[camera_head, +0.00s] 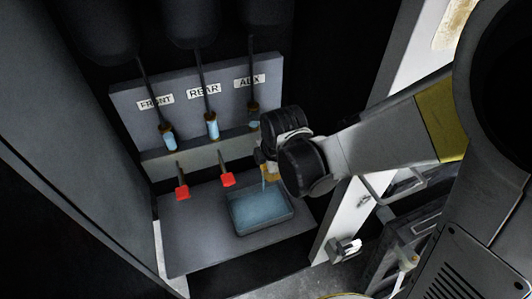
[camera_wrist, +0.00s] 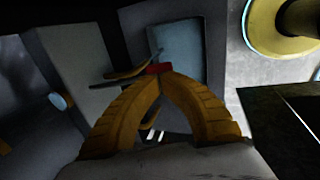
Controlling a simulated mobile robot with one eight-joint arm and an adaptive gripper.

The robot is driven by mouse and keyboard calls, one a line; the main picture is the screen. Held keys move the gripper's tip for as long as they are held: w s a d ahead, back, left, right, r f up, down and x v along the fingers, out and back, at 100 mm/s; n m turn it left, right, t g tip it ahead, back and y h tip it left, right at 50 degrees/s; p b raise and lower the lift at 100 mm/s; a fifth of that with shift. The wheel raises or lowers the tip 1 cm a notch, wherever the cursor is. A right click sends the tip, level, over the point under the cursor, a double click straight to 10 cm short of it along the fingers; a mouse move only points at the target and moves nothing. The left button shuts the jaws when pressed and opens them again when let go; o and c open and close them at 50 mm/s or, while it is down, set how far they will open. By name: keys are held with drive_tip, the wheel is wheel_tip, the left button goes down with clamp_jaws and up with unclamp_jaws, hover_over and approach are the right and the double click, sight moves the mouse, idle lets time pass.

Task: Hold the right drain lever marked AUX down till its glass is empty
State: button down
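The label AUX (camera_head: 250,80) marks the right station on the grey panel. Its glass (camera_head: 254,124) shows pale blue liquid, partly hidden by my wrist. My gripper (camera_head: 270,174) is at the right station, over the tray's back edge. In the wrist view its yellow fingers (camera_wrist: 160,76) are shut, with their tips together against a red lever end (camera_wrist: 158,68). The head view hides this lever behind my gripper. A thin pale blue stream (camera_head: 264,183) falls beside my fingers towards the tray (camera_head: 266,228), which holds blue liquid and shows in the wrist view (camera_wrist: 178,50).
Stations FRONT (camera_head: 155,102) and REAR (camera_head: 204,90) have glasses with blue liquid and red levers (camera_head: 181,193) (camera_head: 227,180) standing out to the left of my gripper. Dark tanks hang above. A dark wall closes the left side; a pale door frame (camera_head: 345,225) stands right.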

drive_tip(key=shift+r+p, duration=0.65)
drive_tip(key=shift+r, duration=0.15)
drive_tip(key=shift+a+r+p, duration=0.1)
drive_tip(key=shift+r+p, duration=0.3)
drive_tip(key=shift+r, duration=0.1)
drive_tip(key=w+a+p+v, duration=0.1)
drive_tip(key=p+v, duration=0.4)
drive_tip(key=v, duration=0.8)
drive_tip(key=shift+w+d+r+p, duration=0.25)
drive_tip(key=shift+w+d+p, duration=0.05)
drive_tip(key=shift+d+p, duration=0.1)
